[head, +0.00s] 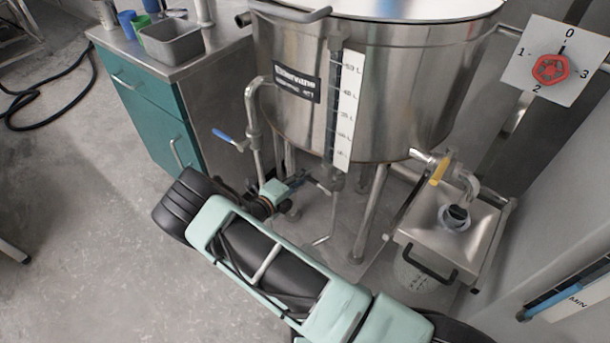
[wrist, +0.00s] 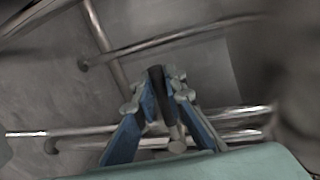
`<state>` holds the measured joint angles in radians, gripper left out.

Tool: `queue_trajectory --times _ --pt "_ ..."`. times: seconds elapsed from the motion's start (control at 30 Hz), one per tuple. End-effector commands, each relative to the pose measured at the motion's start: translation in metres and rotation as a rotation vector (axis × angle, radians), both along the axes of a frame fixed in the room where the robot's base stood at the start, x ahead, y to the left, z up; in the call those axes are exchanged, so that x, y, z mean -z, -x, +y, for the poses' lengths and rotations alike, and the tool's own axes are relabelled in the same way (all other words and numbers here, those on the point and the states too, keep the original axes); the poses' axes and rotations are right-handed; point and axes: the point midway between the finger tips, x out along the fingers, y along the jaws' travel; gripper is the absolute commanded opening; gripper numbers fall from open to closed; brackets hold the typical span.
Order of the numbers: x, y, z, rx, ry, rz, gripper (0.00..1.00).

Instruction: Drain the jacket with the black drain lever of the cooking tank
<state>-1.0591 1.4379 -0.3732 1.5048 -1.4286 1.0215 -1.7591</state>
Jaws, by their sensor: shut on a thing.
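The cooking tank (head: 430,85) is a large steel vessel on legs, with a level gauge on its front, in the head view. My gripper (head: 308,181) is below the tank's front, by the gauge's lower end. In the wrist view my gripper (wrist: 158,98) has its blue-padded fingers closed on the upright black drain lever (wrist: 156,80), one finger on each side. The lever's lower part is partly hidden between the fingers. In the head view the lever is too small and covered to make out clearly.
A blue-handled valve (head: 222,135) is left of the gripper, and a yellow-handled outlet (head: 440,168) is on the right above a steel stand. Tank legs (head: 369,215) and pipes crowd my gripper. A teal cabinet (head: 150,115) stands left; the floor at lower left is clear.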

Motion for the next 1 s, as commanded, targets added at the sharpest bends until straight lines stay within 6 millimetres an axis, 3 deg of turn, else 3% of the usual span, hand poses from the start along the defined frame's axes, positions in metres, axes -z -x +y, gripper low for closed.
queue_trajectory --times 0.7,0.73,0.87,1.0 --pt "0.0087 0.0013 0.0006 -0.002 0.063 0.047 0.0" --pt "0.0088 0.0013 0.0007 -0.002 0.063 0.047 0.13" --pt "0.0086 0.0011 0.0004 -0.001 0.063 0.045 0.27" --pt "0.0078 0.0007 0.0002 -0.001 0.062 0.044 0.29"
